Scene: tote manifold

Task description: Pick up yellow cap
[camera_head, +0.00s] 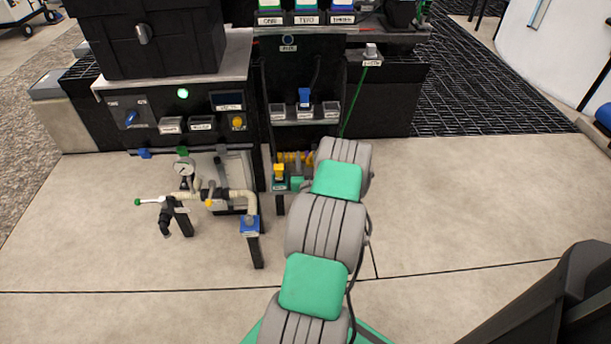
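A small yellow piece that looks like the yellow cap (279,169) sits upright on a small labelled block low on the middle of the bench front, just left of my arm. More yellow parts (293,157) show right behind it, partly hidden by my arm. My grey and green arm reaches up from the bottom of the picture to the bench front.
A pipe manifold with a gauge (183,169) and a green-tipped lever stands left of the arm. A blue cap (305,96) stands on a shelf above. A yellow knob (238,122) is on the control panel. The floor (470,200) to the right is clear.

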